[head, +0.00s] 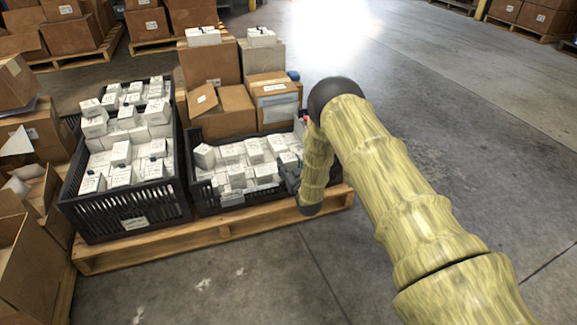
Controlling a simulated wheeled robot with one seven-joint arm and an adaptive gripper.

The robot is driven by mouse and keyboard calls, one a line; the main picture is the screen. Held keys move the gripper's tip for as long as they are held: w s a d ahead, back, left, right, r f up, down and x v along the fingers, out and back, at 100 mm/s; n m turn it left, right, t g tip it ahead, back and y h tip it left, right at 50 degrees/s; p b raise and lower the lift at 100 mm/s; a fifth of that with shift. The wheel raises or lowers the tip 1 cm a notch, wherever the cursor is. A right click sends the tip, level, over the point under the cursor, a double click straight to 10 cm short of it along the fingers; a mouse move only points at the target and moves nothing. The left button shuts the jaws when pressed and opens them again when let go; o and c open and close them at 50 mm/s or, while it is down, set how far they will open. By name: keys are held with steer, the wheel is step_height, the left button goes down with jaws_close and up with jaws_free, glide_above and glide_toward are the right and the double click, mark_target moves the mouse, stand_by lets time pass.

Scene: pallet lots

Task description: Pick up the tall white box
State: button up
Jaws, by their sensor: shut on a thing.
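Many small white boxes fill the right black crate (205,200) on the pallet. My arm reaches down over the right end of this crate. My gripper (289,177) is low among the boxes there, partly hidden behind my own wrist. It is shut on a white box (288,159) at the crate's right side, still down among the others. Its full height and the finger contact are too small to make out, so I cannot tell whether it is the tall one.
A left black crate (125,222) of white boxes stands beside it on the wooden pallet (215,232). Cardboard boxes (225,112) stand close behind the right crate. More cartons (30,265) crowd the left edge. The concrete floor (480,110) at right is clear.

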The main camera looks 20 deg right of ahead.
mark_target(289, 156)
steer(key=shift+r, duration=0.15)
step_height(289, 156, up, 4)
steer(key=p, duration=0.2)
steer(key=shift+f+p, duration=0.2)
steer(key=shift+p, duration=0.15)
steer(key=s+d+r+p, duration=0.1)
steer(key=s+d+p, duration=0.15)
steer(key=s, duration=0.55)
steer(key=s+d+p, duration=0.1)
steer(key=s+p, duration=0.3)
steer(key=s, duration=0.4)
steer(key=s+a+r, duration=0.3)
steer(key=a+r, duration=0.4)
steer(key=s+a+r, duration=0.4)
steer(key=a+r, duration=0.2)
step_height(289, 156, up, 36)
steer(key=p, duration=3.5)
steer(key=s+r, duration=0.3)
steer(key=s, duration=0.2)
steer(key=shift+s+h, duration=0.3)
